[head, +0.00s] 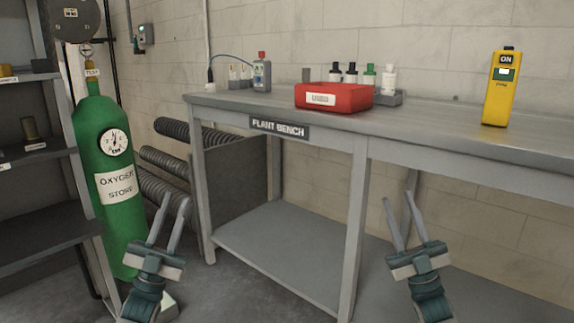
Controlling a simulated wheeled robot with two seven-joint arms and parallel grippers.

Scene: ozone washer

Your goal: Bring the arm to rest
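My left gripper (174,203) is at the lower left, in front of the green oxygen cylinder and the bench's left leg. Its two fingers are apart with nothing between them. My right gripper (399,193) is at the lower right, in front of the bench's lower part. Its fingers are also apart and empty. Both grippers point up and away from me, and both appear below the bench top. Neither holds anything.
The grey plant bench (430,134) carries a red case (349,101), a yellow device (498,90) marked ON, a small grey meter (262,76) and several bottles. A green oxygen cylinder (110,225) and a dark shelf (40,219) stand at left. The bench's lower shelf (285,240) is bare.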

